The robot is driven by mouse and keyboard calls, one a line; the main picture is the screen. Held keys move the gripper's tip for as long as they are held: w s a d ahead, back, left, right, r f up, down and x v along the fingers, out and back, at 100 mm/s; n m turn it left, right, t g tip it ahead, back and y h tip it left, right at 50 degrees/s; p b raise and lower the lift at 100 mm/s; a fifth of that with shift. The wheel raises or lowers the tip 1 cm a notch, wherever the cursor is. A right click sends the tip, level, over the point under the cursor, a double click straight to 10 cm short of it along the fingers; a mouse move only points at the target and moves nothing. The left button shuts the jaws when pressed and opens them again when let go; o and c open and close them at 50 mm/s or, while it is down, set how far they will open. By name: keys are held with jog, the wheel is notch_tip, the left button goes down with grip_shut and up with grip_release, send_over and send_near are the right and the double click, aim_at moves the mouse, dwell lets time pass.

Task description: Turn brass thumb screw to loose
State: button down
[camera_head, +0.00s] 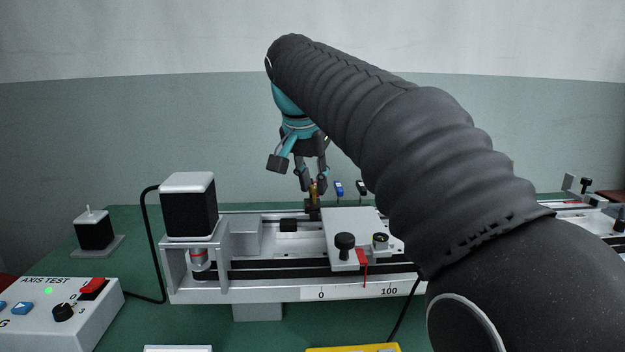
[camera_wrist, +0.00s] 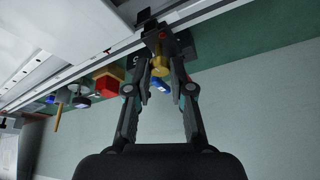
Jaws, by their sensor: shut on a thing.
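The brass thumb screw (camera_wrist: 159,66) shows in the wrist view as a gold cylinder on a small black block (camera_wrist: 153,38) at the gantry's rail. My gripper (camera_wrist: 160,88) points at it, with one finger on each side, and is shut on the screw. In the head view my gripper (camera_head: 313,186) reaches down behind the gantry's carriage plate, and a sliver of the brass screw (camera_head: 314,188) shows between the fingertips. The screw's lower end and the exact finger contact are partly hidden.
The white carriage (camera_head: 352,226) with a black knob (camera_head: 345,241) and red pointer (camera_head: 364,262) stands in front of my gripper. A motor (camera_head: 188,205) stands at the rail's left end. Blue (camera_head: 339,188) and black (camera_head: 362,187) handled things stand close on the right.

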jog(key=shift+n, duration=0.3)
jog(key=shift+d+r+n+y+p, duration=0.15)
jog(key=shift+n+y+p, duration=0.4)
jog(key=shift+n, duration=0.65)
jog(key=n, duration=0.1)
jog(key=n+y, duration=0.1)
jog(key=n, duration=0.1)
jog(key=shift+d+n+y, duration=0.15)
jog(key=shift+n+y, duration=0.1)
jog(key=shift+n, duration=0.05)
jog(key=n+y, duration=0.1)
jog(key=n, duration=0.2)
jog(key=shift+d+n, duration=0.15)
jog(key=shift+n, duration=0.25)
jog(key=n, duration=0.1)
jog(key=n+g+y, duration=0.1)
jog(key=n, duration=0.1)
jog(key=shift+w+n+y, duration=0.15)
jog(key=shift+n+y, duration=0.15)
jog(key=n+g, duration=0.1)
jog(key=n, duration=0.1)
jog(key=n+g+y, duration=0.1)
jog(key=n, duration=0.2)
jog(key=shift+w+d, duration=0.15)
jog(key=shift+w, duration=0.05)
jog(key=shift+w+n+g, duration=0.1)
jog(key=shift+n+g, duration=0.8)
jog(key=shift+n, duration=1.5)
